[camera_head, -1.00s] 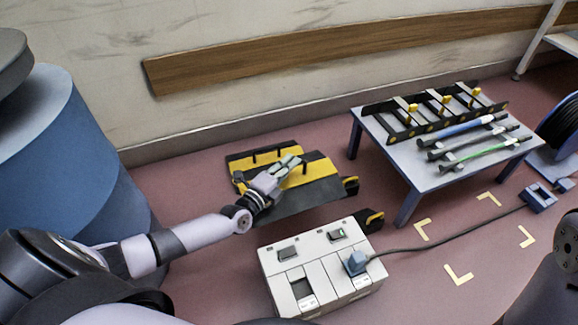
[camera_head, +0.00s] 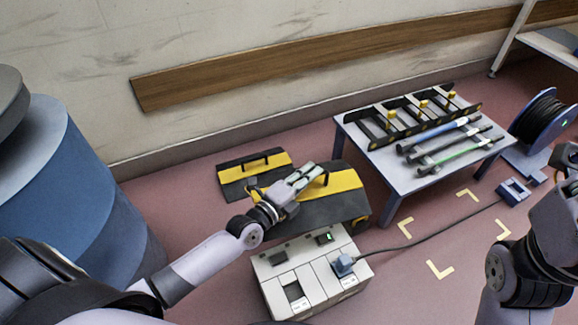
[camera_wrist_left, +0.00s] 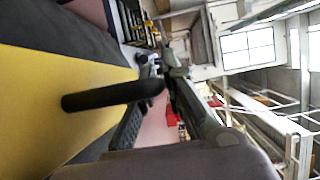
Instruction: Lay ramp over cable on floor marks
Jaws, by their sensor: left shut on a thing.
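My left gripper (camera_head: 300,180) is shut on the handle of a black ramp with a yellow band (camera_head: 345,180). The left wrist view shows the ramp's yellow band (camera_wrist_left: 60,95) and dark handle (camera_wrist_left: 110,95) close up. The ramp seems held above the floor, left of the marks. The grey cable (camera_head: 430,235) runs from a plug on the white box across the floor between yellow corner marks (camera_head: 440,270) to a blue socket (camera_head: 513,190). My right gripper (camera_head: 567,160) is at the right edge, partly cut off; its jaws cannot be made out.
A second black and yellow ramp (camera_head: 232,176) lies on the floor behind, to the left. A white box (camera_head: 310,275) stands in front of the held ramp. A grey-blue table (camera_head: 425,180) with a rack and rods stands behind the marks. A cable reel (camera_head: 540,120) is at right.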

